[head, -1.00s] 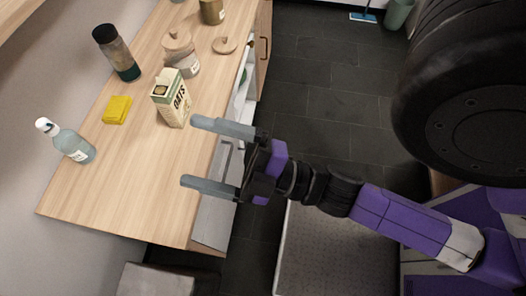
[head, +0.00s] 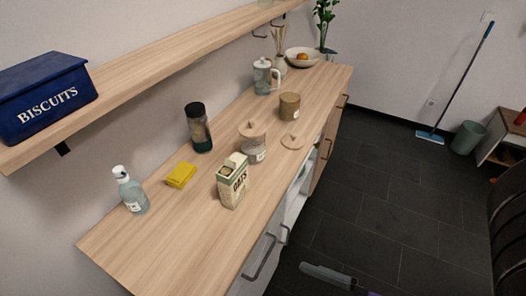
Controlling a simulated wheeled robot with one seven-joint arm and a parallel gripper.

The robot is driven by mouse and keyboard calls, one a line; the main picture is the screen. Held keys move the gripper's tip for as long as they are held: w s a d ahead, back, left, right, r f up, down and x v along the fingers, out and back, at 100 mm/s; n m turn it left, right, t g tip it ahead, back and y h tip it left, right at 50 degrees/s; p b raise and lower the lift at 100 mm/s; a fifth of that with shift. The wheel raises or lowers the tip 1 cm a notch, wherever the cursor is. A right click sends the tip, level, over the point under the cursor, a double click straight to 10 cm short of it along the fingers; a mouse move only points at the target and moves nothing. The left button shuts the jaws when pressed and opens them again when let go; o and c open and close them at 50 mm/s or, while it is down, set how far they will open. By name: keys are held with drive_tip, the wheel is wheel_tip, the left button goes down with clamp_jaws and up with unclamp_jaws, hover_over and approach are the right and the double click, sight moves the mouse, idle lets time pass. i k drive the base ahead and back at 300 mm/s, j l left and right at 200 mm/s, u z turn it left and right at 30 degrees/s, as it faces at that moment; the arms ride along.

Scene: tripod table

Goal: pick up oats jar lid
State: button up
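A round wooden lid with a small knob (head: 293,141) lies flat on the wooden counter, to the right of a glass jar (head: 255,152). That jar has a similar knobbed wooden lid (head: 252,130) on top. I cannot tell from the labels which lid is the oats jar's. An oats carton (head: 233,183) stands upright in front of the jar.
On the counter (head: 160,245) stand a soap bottle (head: 132,193), yellow sponge (head: 181,175), dark-topped jar (head: 199,130), brown canister (head: 289,106) and glass pitcher (head: 264,77). A shelf (head: 180,60) with a blue biscuit tin (head: 45,95) overhangs the back. Counter around the loose lid is fairly clear.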

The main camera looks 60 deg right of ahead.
sight(294, 141)
drive_tip(key=z, duration=1.35)
